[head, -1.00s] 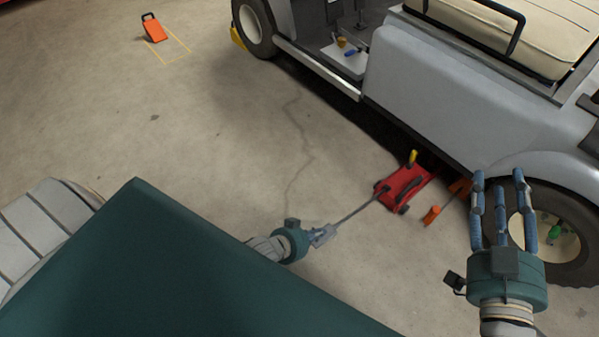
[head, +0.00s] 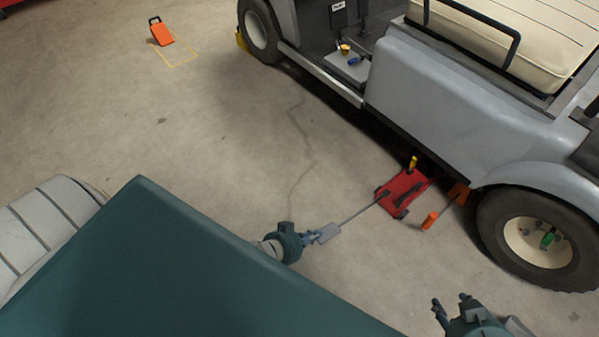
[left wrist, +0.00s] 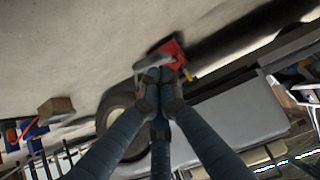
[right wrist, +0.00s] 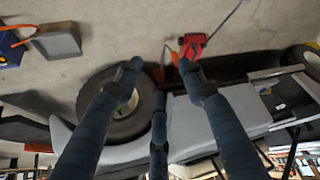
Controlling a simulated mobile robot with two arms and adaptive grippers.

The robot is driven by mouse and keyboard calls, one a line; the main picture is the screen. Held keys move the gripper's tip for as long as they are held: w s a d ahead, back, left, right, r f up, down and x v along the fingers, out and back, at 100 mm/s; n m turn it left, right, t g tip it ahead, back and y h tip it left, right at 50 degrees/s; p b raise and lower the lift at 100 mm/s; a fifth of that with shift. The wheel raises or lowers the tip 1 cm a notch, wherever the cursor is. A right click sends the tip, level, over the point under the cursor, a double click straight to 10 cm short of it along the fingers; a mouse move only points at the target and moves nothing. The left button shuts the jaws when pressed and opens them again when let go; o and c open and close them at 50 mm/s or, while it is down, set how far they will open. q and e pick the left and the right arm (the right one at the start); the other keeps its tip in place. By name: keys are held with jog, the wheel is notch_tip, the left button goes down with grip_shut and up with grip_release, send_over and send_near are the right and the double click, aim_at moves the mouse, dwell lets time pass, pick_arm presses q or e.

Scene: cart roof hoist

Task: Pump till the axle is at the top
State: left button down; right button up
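The red jack (head: 398,204) sits on the floor at the edge of the grey cart (head: 430,110), just in front of its rear wheel (head: 500,232). A yellow-topped part (head: 413,163) stands at the jack's far side. A thin handle runs from the jack to a grey grip (head: 329,234). My left gripper (head: 312,237) is shut on this grip; its fingers close together there in the left wrist view (left wrist: 160,80). My right gripper (head: 452,306) is empty at the bottom of the head view, with fingers spread apart in the right wrist view (right wrist: 160,75). The axle is hidden under the cart.
An orange-handled item (head: 430,220) lies beside the jack, near the wheel. A yellow chock (head: 241,40) touches the front wheel. The floor left of the jack is clear.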

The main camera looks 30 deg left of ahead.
pick_arm(q)
jog(key=s+a+r+p, duration=0.2)
jog(key=s, duration=0.3)
jog(key=shift+s+r, duration=0.2)
jog(key=shift+r, duration=0.05)
pick_arm(e)
jog(key=s+d+f+g, duration=0.1)
jog(key=s+d+g, duration=0.1)
jog(key=s, duration=0.4)
jog(key=shift+s+g+h, duration=0.4)
jog(key=shift+g, duration=0.1)
dwell(0.3)
pick_arm(q)
jog(key=w+d+r+g, duration=0.1)
jog(key=w+d+r, duration=0.1)
jog(key=w+r, duration=0.3)
jog(key=w+d+r, duration=0.2)
jog(key=w+r, duration=0.3)
jog(key=r, duration=0.6)
jog(key=shift+w+r+g+y, duration=0.3)
jog(key=shift+r+g, duration=0.1)
pick_arm(e)
jog(key=shift+r, duration=0.15)
